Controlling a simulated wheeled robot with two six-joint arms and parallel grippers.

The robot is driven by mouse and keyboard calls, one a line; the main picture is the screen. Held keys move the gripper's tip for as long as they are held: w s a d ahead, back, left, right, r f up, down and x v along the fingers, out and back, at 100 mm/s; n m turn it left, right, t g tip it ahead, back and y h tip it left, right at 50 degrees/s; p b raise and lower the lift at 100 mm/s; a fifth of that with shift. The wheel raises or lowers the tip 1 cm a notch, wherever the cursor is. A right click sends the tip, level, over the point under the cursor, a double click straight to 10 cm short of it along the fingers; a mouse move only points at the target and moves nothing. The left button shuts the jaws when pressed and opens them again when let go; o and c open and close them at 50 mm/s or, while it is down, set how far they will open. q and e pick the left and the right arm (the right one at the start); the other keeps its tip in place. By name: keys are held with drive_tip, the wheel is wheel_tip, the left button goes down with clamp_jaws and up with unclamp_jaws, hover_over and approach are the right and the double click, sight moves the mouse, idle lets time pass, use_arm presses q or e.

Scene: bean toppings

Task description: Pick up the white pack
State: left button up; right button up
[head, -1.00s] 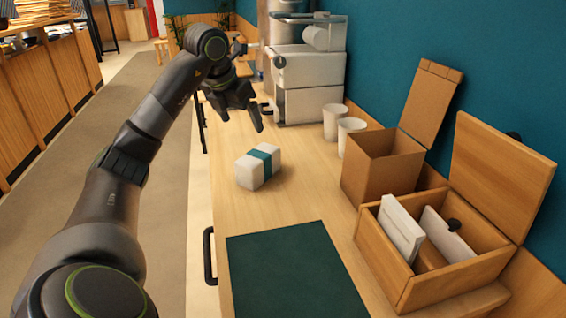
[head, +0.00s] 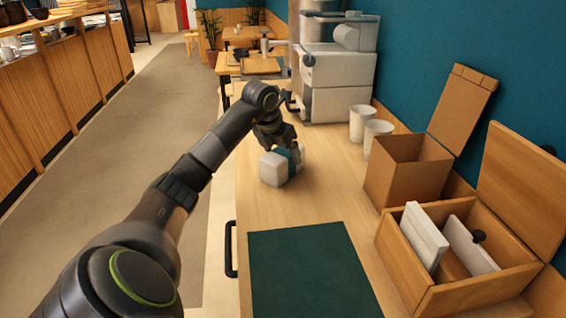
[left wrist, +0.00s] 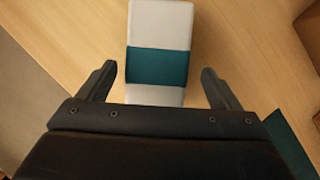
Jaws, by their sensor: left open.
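The white pack (head: 273,169) with a teal band lies on the wooden counter. In the head view my left gripper (head: 283,150) is right over it and hides part of its top and far side. In the left wrist view the pack (left wrist: 160,20) lies ahead of the fingers, its teal band across its middle. The left gripper (left wrist: 158,85) is open, one finger to each side of the pack's near end, with a gap on both sides. My right gripper is not in view.
A dark green mat (head: 310,275) lies nearer on the counter (head: 325,195). To the right stand an open cardboard box (head: 400,185), a wooden box (head: 445,290) with white cards, and two white cups (head: 361,124). A coffee machine (head: 335,80) stands behind.

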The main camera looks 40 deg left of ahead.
use_arm(q)
drive_tip(key=x, duration=0.3)
drive_tip(key=shift+w+a+f, duration=0.1)
drive_tip(key=shift+a+f, duration=0.1)
drive_tip(key=shift+f, duration=0.1)
drive_tip(key=shift+r, duration=0.1)
drive_tip(key=c, duration=1.2)
